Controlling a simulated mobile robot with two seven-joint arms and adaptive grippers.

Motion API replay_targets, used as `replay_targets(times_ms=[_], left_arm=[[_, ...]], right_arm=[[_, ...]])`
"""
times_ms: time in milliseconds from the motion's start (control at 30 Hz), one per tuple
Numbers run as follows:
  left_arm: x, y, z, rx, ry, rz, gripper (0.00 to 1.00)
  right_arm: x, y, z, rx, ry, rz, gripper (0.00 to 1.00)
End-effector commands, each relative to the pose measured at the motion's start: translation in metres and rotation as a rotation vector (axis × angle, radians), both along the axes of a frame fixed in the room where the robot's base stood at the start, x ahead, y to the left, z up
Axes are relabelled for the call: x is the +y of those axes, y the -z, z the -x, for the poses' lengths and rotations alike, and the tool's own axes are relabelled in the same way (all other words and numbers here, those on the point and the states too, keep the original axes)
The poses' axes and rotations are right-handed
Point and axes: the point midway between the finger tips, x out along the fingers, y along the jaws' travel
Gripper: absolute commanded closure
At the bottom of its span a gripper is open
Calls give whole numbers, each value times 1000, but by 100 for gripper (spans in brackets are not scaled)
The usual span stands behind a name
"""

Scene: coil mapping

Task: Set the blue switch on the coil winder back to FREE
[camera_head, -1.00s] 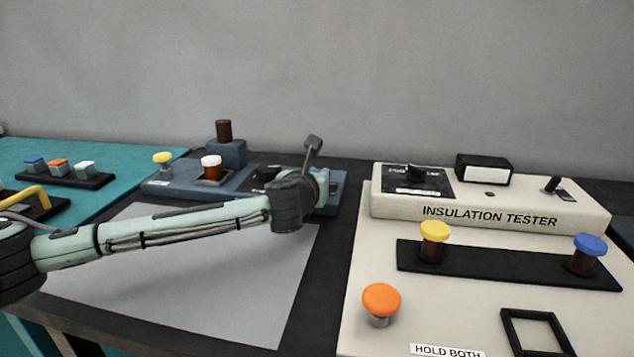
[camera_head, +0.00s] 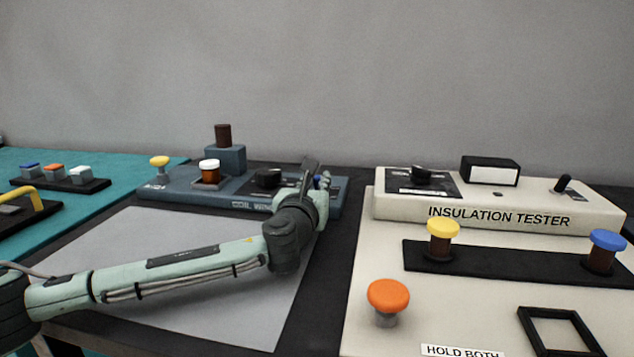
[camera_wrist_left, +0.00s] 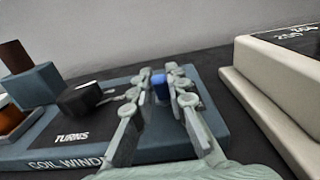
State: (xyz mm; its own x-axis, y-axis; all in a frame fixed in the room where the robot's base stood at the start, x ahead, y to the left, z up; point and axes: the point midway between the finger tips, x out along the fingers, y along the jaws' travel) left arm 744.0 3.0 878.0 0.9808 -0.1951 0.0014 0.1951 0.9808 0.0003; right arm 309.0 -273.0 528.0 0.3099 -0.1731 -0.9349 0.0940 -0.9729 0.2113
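The blue switch (camera_wrist_left: 160,87) stands at the right end of the coil winder (camera_wrist_left: 60,153). In the head view a bit of the blue switch (camera_head: 317,181) shows by my gripper; its lower part and label are hidden. My left gripper (camera_wrist_left: 160,78) reaches over the coil winder (camera_head: 165,188) with its fingers apart, one on each side of the switch. Contact with the switch cannot be made out. In the head view my left gripper (camera_head: 318,175) partly covers the winder's right end. My right gripper is in neither view.
The cream insulation tester (camera_head: 400,211) stands just right of the winder, with a narrow dark gap between. The winder's black knob (camera_head: 267,180) and white-topped brown piece (camera_head: 209,172) are left of my gripper. A grey mat (camera_head: 150,235) lies in front.

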Motion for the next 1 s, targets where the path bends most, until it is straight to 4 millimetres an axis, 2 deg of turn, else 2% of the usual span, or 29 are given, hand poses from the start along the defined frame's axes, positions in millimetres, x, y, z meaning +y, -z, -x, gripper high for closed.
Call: replay_targets(times_ms=[33, 133, 400, 533, 1000], left_arm=[[0, 0, 0, 0, 0, 0, 76], [0, 0, 0, 1, 0, 0, 66], [0, 0, 0, 1, 0, 0, 66], [2, 1, 9, 1, 0, 0, 66], [20, 1, 98, 2, 1, 0, 66]], right_arm=[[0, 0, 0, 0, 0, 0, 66], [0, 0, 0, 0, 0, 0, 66], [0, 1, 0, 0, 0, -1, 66], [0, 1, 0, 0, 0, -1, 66], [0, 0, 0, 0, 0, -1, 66]])
